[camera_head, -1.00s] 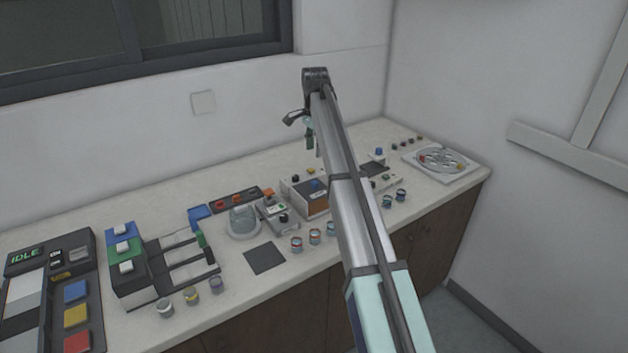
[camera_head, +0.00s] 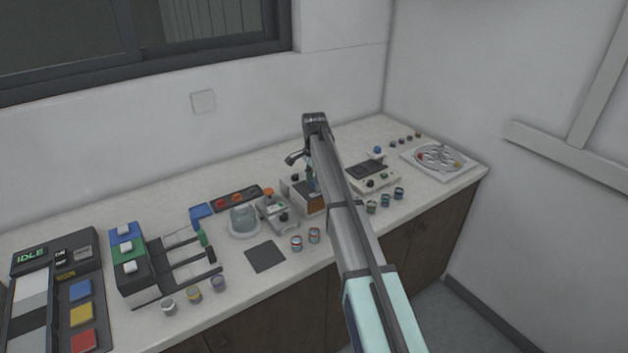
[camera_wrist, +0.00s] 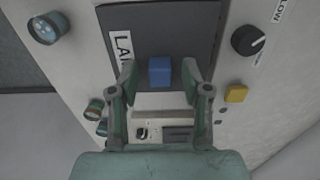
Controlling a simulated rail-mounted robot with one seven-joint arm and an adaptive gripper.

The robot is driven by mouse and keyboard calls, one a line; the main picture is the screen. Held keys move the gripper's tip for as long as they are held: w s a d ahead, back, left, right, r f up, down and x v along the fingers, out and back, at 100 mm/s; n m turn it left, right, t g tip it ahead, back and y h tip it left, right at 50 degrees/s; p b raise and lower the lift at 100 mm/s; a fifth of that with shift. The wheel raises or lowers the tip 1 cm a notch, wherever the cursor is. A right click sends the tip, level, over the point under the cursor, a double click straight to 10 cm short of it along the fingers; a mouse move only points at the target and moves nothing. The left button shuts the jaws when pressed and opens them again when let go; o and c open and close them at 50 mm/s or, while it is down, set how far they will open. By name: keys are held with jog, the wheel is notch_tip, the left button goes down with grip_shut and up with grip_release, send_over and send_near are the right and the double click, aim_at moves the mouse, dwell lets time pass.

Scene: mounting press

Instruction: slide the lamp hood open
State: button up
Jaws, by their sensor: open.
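The lamp hood (camera_wrist: 195,25) is a dark, flat cover with a white label, partly hidden, that starts with "LA". A blue block-shaped knob (camera_wrist: 160,71) stands on it. My gripper (camera_wrist: 160,76) is open, with one finger on either side of the knob; I cannot tell whether either touches it. In the head view, my gripper (camera_head: 309,176) is low over the orange-brown fronted lamp unit (camera_head: 311,205), and my arm hides much of both.
A black dial (camera_wrist: 250,41) and a yellow button (camera_wrist: 237,93) lie right of the hood in the wrist view. Small cans (camera_head: 296,243) stand in front of the unit, and a grey dome device (camera_head: 243,220) stands to its left. A dark mat (camera_head: 265,256) lies on the counter.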

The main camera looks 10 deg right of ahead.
grip_shut()
jog(key=w+d, duration=0.1)
jog(key=d, duration=0.2)
jog(key=w+d, duration=0.2)
jog(key=d, duration=0.2)
jog(key=w+d, duration=0.1)
jog(key=d, duration=0.2)
jog(key=shift+w+d, duration=0.15)
jog(key=shift+w, duration=0.15)
jog(key=shift+r, duration=0.1)
grip_release()
jog(key=shift+d, duration=0.2)
jog(key=shift+a, duration=0.1)
notch_tip(320, 180, up, 12)
